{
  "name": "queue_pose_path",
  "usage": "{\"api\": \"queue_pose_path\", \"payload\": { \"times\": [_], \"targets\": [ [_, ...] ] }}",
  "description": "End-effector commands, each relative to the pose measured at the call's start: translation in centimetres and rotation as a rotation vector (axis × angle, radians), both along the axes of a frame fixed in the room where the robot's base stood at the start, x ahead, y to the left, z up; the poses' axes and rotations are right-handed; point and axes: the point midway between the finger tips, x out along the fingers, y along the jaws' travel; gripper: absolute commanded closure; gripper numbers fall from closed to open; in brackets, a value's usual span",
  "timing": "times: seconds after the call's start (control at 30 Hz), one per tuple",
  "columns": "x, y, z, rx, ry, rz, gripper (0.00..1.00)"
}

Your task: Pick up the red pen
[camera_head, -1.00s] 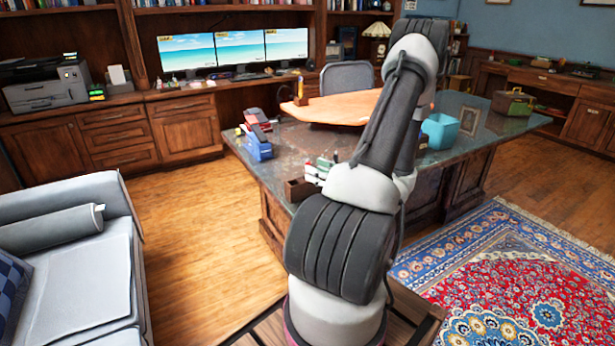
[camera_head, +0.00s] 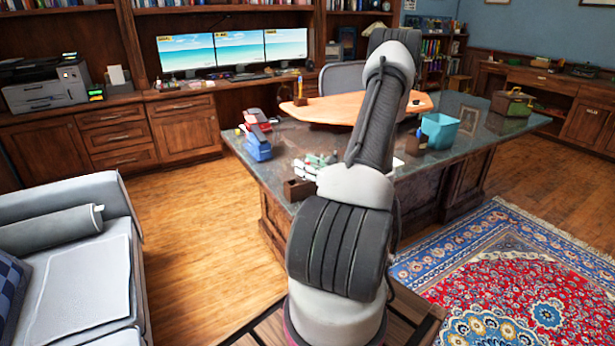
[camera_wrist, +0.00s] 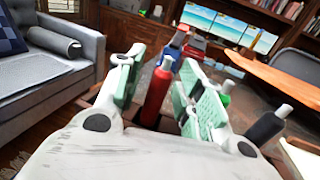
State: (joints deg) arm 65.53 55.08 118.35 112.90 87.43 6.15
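The red pen (camera_wrist: 157,95) stands upright with a grey end on top in the wrist view, in a brown wooden holder (camera_head: 298,189) at the desk's near edge. My gripper (camera_wrist: 165,88) is open, with one green-padded finger on each side of the pen. Gaps show between the pen and the pads, so it is not clasped. In the head view my gripper (camera_head: 316,164) is small and partly hidden by my arm, and I cannot make out the pen there. A green pen (camera_wrist: 224,92) and a black pen (camera_wrist: 266,127) stand right of the right finger.
Blue and red staplers (camera_head: 257,146) lie farther back on the desk (camera_head: 290,142). A grey sofa (camera_head: 75,240) stands at left, with open floor between.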

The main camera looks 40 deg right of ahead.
Motion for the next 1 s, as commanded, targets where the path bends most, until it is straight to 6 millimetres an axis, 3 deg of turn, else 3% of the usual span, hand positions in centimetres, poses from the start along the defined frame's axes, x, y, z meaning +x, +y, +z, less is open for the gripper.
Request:
{"api": "queue_pose_path", "payload": {
  "times": [0.03,0.17,0.63,1.0],
  "targets": [
    [0.0,0.0,0.0,0.000,0.000,0.000,0.76],
    [0.0,0.0,0.0,0.000,0.000,0.000,0.99],
    [0.0,0.0,0.9,-0.002,-0.001,0.001,0.99],
    [0.0,0.0,6.5,-0.004,-0.002,0.001,0.99]
  ]
}}
